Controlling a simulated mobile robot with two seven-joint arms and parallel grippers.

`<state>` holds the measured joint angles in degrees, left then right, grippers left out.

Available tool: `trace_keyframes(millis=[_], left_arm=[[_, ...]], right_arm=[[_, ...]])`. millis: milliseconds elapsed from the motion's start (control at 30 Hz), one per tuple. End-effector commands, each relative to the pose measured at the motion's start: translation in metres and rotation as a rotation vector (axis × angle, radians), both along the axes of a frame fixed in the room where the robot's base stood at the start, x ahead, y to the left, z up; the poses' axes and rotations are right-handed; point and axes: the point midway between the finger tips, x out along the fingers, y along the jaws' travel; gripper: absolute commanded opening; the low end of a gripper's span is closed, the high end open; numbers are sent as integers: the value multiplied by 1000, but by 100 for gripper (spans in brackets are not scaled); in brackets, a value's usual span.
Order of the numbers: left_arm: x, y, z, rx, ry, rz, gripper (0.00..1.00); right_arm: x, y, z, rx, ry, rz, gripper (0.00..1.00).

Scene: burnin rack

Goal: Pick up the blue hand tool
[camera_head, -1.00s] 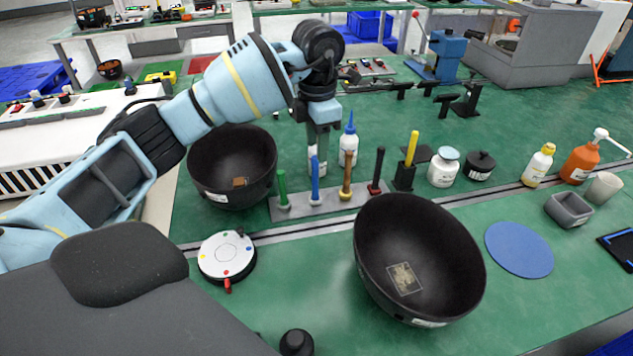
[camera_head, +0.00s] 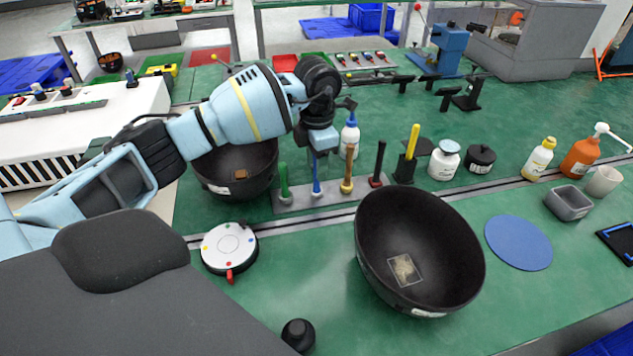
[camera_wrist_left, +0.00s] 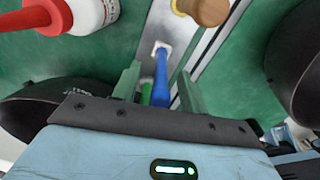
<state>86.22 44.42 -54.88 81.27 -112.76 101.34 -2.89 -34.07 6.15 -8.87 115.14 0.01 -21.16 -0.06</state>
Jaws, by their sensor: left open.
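The blue hand tool (camera_head: 316,182) stands upright in a rack (camera_head: 330,196), between a green tool (camera_head: 284,183) and a wooden-handled tool (camera_head: 347,172). My left gripper (camera_head: 320,160) points down over the blue tool, its jaws open at the upper handle. In the left wrist view, the blue tool (camera_wrist_left: 161,78) shows between the two fingers of the gripper (camera_wrist_left: 160,84), with a visible gap on its left side. I cannot tell whether a finger touches it. The top of the handle is hidden behind the gripper in the head view. My right gripper is not in view.
A black-handled tool (camera_head: 379,162) stands at the rack's right end. A black bowl (camera_head: 238,188) lies behind left, and a larger one (camera_head: 440,230) in front right. A white bottle (camera_head: 350,138) stands close behind the gripper. A round white device (camera_head: 229,247) sits front left.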

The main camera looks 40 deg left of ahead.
Motion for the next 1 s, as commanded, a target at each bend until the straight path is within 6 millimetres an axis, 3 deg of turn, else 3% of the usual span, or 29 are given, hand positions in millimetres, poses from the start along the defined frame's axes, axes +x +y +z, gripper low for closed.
trace_keyframes(millis=[233,567,867,1000], left_arm=[[0,0,-2,-1,-1,0,43],[0,0,-2,-1,-1,-1,1],[1,0,1,0,-2,0,0],[1,0,15,-2,-5,0,0]], right_arm=[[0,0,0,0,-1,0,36],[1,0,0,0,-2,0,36],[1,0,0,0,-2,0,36],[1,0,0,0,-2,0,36]])
